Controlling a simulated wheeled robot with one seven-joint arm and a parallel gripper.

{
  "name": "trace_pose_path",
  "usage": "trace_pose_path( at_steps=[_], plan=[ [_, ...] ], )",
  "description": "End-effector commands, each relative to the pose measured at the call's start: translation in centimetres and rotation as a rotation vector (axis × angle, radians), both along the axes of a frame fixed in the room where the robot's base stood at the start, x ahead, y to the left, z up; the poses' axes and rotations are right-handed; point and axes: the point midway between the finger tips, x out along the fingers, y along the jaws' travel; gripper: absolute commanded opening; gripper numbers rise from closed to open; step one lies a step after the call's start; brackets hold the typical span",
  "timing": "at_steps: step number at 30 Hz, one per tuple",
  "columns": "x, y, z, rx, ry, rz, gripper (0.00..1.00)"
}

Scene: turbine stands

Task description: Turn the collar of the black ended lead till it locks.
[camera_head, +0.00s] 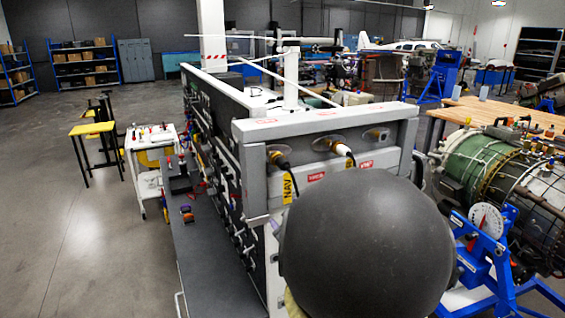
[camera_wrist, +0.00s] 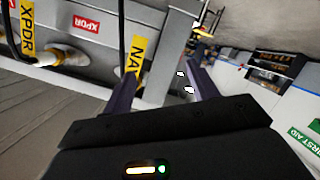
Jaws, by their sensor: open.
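The black ended lead (camera_head: 281,161) sits at the left brass socket of the grey panel, above the yellow NAV label (camera_head: 290,187). Its brass collar shows in part; whether it is locked cannot be told. In the wrist view a black cable (camera_wrist: 122,35) runs down beside the NAV label (camera_wrist: 135,57). My gripper (camera_wrist: 160,75) is open, with nothing seen between its two dark fingers. The black end is not clear in that view. In the head view the gripper is hidden behind my arm's dark round part.
A white ended lead (camera_head: 343,151) is in the middle socket, and a bare grey fitting (camera_head: 378,135) is at the panel's right. The grey panel (camera_head: 325,118) tops a long bench. An engine (camera_head: 485,170) on a blue stand is at right.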

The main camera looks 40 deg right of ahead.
Motion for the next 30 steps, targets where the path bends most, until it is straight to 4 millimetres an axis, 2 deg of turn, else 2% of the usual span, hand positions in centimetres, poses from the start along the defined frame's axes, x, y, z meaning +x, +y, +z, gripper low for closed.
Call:
trace_pose_path(
  at_steps=[1,6,11,23,26,30],
  plan=[
    [-1.2,-1.5,1.7,-0.054,-0.049,0.009,0.59],
    [-4.3,-3.5,5.6,-0.196,-0.161,0.08,0.59],
    [-5.6,-3.7,6.8,-0.243,-0.198,0.115,0.59],
    [-5.2,-3.8,6.8,-0.243,-0.199,0.116,0.59],
    [-4.3,-3.8,6.9,-0.242,-0.198,0.121,0.59],
    [-2.1,-4.0,7.0,-0.24,-0.198,0.13,0.59]
  ],
)
